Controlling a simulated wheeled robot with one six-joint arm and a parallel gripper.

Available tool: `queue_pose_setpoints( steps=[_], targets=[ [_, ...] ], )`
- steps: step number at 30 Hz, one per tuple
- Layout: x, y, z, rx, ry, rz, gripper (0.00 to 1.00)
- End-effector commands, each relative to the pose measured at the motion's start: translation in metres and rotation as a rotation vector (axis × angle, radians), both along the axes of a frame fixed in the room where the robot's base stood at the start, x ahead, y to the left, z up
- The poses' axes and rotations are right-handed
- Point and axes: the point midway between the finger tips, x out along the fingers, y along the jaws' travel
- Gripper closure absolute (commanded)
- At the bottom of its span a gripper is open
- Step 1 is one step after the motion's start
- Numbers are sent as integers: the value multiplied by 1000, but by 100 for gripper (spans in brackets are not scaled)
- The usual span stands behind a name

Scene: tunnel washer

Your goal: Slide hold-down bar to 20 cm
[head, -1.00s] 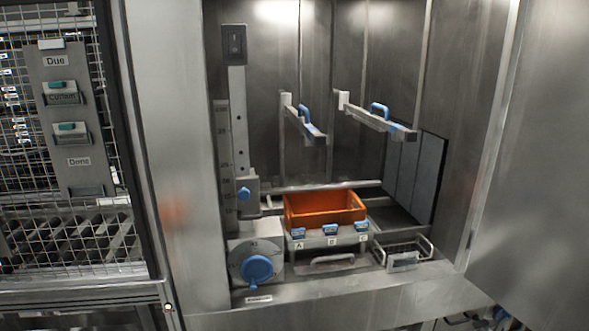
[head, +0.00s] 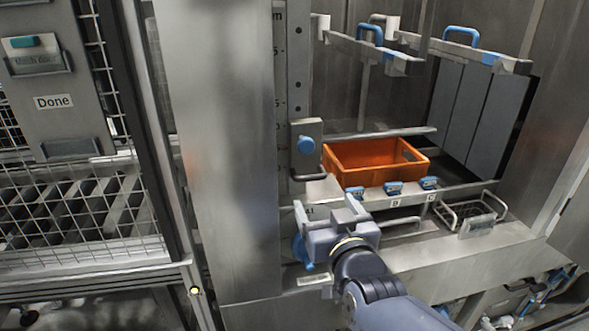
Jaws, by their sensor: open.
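Two horizontal metal bars with blue handles, a left bar (head: 375,52) and a right bar (head: 480,55), reach forward inside the steel bay at the upper right. I cannot tell by any label which is the hold-down bar. A vertical rail (head: 298,60) with holes stands at the left of the bay, with a scale (head: 279,60) beside it that is too small and cut off to read. A slider block with a blue knob (head: 307,146) sits low on that rail. My gripper (head: 327,208) is open and empty, below the slider block and in front of the bay.
An orange crate (head: 375,163) sits under the bars, behind blue clips. A blue dial (head: 300,252) is partly hidden behind my gripper. A wire basket (head: 468,210) is at the right. A steel post (head: 215,120) and mesh cage (head: 80,205) stand left.

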Motion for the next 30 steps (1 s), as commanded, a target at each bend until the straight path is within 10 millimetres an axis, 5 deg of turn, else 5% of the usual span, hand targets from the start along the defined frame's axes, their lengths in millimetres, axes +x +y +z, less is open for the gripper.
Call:
queue_pose_setpoints(
  steps=[8, 30],
  targets=[
    [12, 6, 6, 9, -34, 1, 20],
    [98, 30, 6, 8, -33, 1, 20]
  ],
)
